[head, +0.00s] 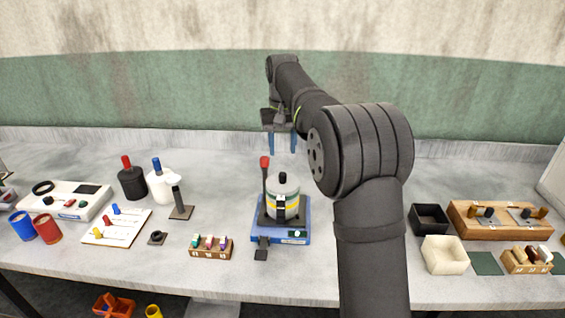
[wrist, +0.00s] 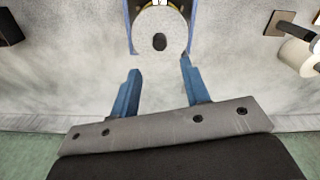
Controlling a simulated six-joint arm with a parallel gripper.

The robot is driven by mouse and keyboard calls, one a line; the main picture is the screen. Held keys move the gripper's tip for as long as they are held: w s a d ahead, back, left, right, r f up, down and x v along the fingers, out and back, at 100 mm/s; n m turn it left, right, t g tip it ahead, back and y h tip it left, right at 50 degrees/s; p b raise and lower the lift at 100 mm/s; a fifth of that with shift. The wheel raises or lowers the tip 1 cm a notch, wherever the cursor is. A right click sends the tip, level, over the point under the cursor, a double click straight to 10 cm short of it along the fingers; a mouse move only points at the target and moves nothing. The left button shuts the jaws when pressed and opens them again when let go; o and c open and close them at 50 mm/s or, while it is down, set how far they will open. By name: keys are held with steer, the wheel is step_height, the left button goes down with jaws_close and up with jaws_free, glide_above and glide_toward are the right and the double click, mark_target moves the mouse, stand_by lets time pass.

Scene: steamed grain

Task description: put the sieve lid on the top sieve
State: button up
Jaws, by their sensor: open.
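The pale round sieve lid (head: 283,184) with a dark knob sits on top of the sieve stack (head: 281,208), which has white, yellow and dark bands. The stack stands upright on a blue shaker base (head: 271,235). In the wrist view the lid (wrist: 172,23) is seen from above, just beyond the fingertips, and looks roughly level. My gripper (head: 283,150) is open and empty, behind and above the stack, its blue fingers pointing down. The fingers also show apart in the wrist view (wrist: 159,66), with no contact on the lid or knob. Whether the lid is fully seated cannot be told.
A red-tipped lever (head: 264,175) rises close beside the stack's left. Black and white bottles (head: 132,184) and a dark stand (head: 181,205) are further left. A small block rack (head: 211,246) is at front left.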

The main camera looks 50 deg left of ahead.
step_height(320, 180, up, 4)
glide_above(282, 173)
steer(key=shift+d+r, duration=0.1)
steer(key=shift+r, duration=0.05)
stand_by(0.3)
step_height(282, 173, down, 13)
steer(key=shift+f, duration=0.15)
steer(key=shift+r, duration=0.5)
